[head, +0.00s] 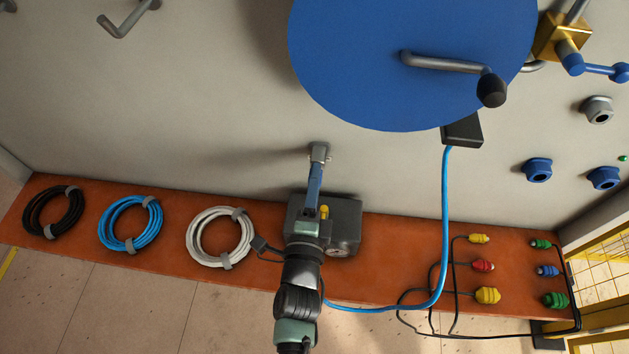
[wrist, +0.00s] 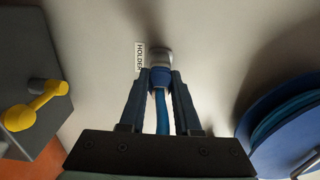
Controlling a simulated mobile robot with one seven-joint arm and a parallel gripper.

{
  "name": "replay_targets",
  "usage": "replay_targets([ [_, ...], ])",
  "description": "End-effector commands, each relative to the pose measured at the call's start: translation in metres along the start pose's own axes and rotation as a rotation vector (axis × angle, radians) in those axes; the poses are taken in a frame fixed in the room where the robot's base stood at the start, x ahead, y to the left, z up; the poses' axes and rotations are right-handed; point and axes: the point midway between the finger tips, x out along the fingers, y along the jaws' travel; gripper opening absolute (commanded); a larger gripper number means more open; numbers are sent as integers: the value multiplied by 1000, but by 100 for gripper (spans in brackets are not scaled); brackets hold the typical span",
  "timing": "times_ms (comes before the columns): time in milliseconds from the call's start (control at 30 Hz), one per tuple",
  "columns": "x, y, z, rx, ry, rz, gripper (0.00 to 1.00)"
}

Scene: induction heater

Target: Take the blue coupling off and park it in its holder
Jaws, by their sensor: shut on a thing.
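My gripper (wrist: 161,84) is shut on the blue coupling (wrist: 160,76), with one finger on each side. A blue hose (wrist: 161,112) runs back from the coupling between the fingers. The coupling's front end meets a grey round holder (wrist: 161,56) on the pale wall, next to a label reading HOLDER (wrist: 140,57). I cannot tell how deep it sits in the holder. In the head view, my gripper (head: 317,170) points up at the holder (head: 319,151) above the orange shelf. The coupling is mostly hidden there.
A dark box (head: 345,222) with a yellow lever stands close to my gripper. A large blue disc (head: 400,85) with a crank handle is up and right. Coiled hoses (head: 130,222) lie on the orange shelf (head: 385,265). Blue sockets (head: 538,170) are on the right wall.

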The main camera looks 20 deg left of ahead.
Motion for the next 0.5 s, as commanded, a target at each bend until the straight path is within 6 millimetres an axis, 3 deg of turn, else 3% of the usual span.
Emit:
replay_targets([
  [333,6,0,0,0,0,-1,0],
  [367,5,0,0,0,0,0,37],
  [500,5,0,0,0,0,0,62],
])
